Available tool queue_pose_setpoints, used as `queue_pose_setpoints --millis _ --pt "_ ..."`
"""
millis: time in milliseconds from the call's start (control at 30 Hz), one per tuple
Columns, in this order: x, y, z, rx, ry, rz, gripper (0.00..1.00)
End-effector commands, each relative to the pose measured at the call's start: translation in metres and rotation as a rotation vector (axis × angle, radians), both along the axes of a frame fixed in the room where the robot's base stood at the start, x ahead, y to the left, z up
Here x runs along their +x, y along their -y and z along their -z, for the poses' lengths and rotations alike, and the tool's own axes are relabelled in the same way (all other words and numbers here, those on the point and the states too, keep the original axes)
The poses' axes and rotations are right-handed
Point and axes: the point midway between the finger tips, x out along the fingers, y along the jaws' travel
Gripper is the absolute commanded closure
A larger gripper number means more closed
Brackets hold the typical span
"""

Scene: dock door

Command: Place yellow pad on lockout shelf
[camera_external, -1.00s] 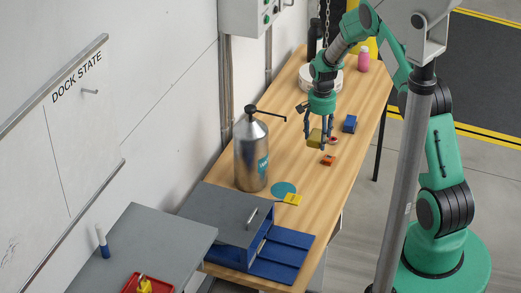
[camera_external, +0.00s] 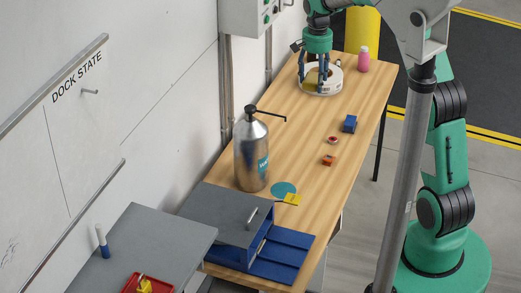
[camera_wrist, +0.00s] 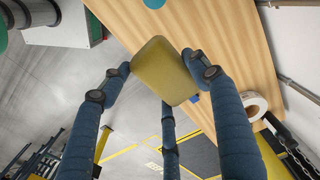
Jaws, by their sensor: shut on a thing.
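The yellow pad (camera_wrist: 163,70), a dull yellow block with rounded edges, is held between the blue fingers of my gripper (camera_wrist: 165,95) in the wrist view. In the external view, my gripper (camera_external: 318,76) is shut on the pad (camera_external: 311,79) at the far end of the wooden table, in front of or above a white roll (camera_external: 322,89). The fingers partly hide the pad there. No thing is clearly marked as the lockout shelf. A grey-topped unit with blue sloping panels (camera_external: 284,244) stands at the near end of the table, and I cannot tell whether it is the shelf.
A steel pump bottle (camera_external: 251,155), teal disc (camera_external: 283,189) and small yellow piece (camera_external: 293,199) stand or lie nearer. A blue block (camera_external: 349,124), orange piece (camera_external: 328,160) and pink bottle (camera_external: 363,60) are on the table. A grey pole (camera_external: 408,170) stands right. The middle tabletop (camera_external: 300,140) is mostly clear.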

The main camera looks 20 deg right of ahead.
Motion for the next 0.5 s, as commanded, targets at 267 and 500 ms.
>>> queue_pose_setpoints --millis 267,500 --pt "-0.015 -0.077 -0.002 0.000 0.001 -0.139 0.57" --pt "-0.043 -0.160 -0.001 0.001 0.001 -0.301 0.57"
